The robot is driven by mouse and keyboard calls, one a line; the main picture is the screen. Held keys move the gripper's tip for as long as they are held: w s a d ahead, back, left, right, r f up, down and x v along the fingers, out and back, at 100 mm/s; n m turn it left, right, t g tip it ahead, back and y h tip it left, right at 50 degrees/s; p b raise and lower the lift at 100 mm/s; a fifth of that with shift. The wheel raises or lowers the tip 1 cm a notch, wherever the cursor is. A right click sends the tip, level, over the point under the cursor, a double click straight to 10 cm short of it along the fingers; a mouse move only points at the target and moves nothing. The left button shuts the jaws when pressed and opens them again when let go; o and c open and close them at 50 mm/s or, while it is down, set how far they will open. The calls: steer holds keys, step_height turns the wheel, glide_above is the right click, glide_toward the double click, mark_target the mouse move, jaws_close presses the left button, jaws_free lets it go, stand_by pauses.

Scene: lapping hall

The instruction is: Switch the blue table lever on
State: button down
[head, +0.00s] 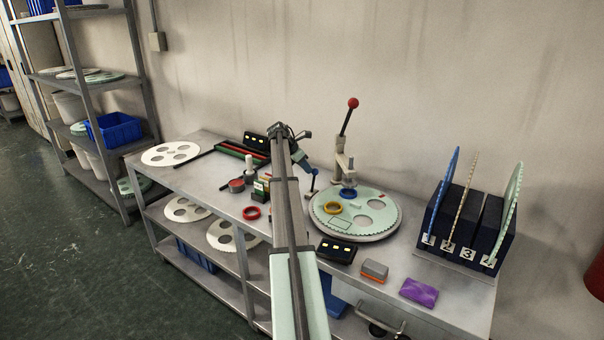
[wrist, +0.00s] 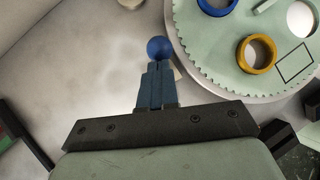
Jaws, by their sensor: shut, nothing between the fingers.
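The blue table lever (head: 315,171) is a small blue ball on a dark stem, standing on the table just left of the round toothed plate. In the wrist view its blue ball (wrist: 159,48) shows right at the fingertips; I cannot tell whether they touch. The lever's base is mostly hidden, and I cannot tell its on or off position. My gripper (head: 311,168) reaches down to the ball from the upper left. In the wrist view my gripper (wrist: 157,68) has its blue-grey fingers pressed together, with nothing between them.
The pale green toothed plate (head: 381,222) carries a yellow ring (head: 332,208) and a blue ring (head: 348,193). Behind it stands a tall lever with a red knob (head: 353,103). A black box with yellow lights (head: 336,251) is in front. A disc rack (head: 467,238) stands right.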

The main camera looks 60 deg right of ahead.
steer(key=shift+d+f, duration=0.15)
steer(key=shift+d, duration=0.9)
steer(key=shift+d+f, duration=0.1)
steer(key=shift+d, duration=0.9)
steer(key=shift+d, duration=0.1)
steer(key=w+a+r, duration=0.1)
steer(key=w+r, duration=0.2)
steer(key=r, duration=0.6)
steer(key=shift+w+a+r, duration=0.15)
steer(key=shift+a, duration=0.15)
